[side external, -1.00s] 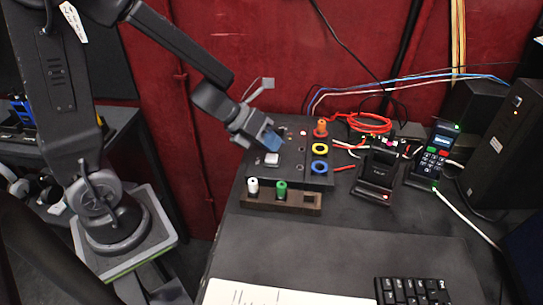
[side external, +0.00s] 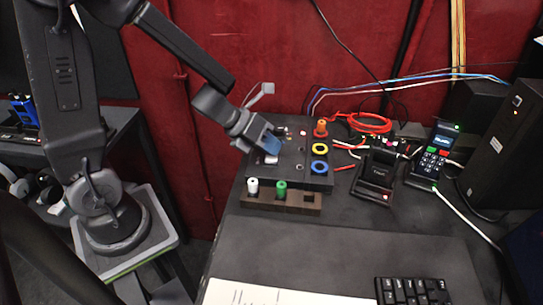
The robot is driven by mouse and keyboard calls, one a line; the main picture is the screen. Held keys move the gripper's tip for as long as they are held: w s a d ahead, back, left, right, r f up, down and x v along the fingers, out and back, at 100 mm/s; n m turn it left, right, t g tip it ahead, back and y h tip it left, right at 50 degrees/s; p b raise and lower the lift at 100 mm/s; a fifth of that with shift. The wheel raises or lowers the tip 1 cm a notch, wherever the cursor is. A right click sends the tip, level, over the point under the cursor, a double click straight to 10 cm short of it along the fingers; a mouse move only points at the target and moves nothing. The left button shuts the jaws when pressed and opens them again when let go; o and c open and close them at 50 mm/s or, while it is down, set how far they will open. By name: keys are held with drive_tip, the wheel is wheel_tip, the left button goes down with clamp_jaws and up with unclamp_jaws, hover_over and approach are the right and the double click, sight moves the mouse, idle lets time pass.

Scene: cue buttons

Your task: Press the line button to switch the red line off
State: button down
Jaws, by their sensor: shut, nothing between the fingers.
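My gripper (side external: 270,146) has blue fingertips and is shut and empty. It is low over the left part of a black box (side external: 290,176). A pale square button (side external: 272,160) on the box top lies right at the fingertips and is partly covered by them. I cannot tell whether they touch it. No lit red line can be made out on the box; a tiny red spot (side external: 303,133) shows near its back edge.
The box's right side carries an orange knob (side external: 320,128), a yellow ring (side external: 320,148) and a blue ring (side external: 319,167). A brown rack (side external: 262,201) with white and green pegs stands in front. A card terminal (side external: 436,150), dark stand (side external: 376,175) and red cable coil (side external: 368,122) lie to the right.

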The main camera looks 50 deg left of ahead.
drive_tip(key=shift+f, duration=0.35)
drive_tip(key=shift+r, duration=0.1)
idle(0.4)
drive_tip(key=shift+r, duration=0.85)
drive_tip(key=shift+r, duration=2.5)
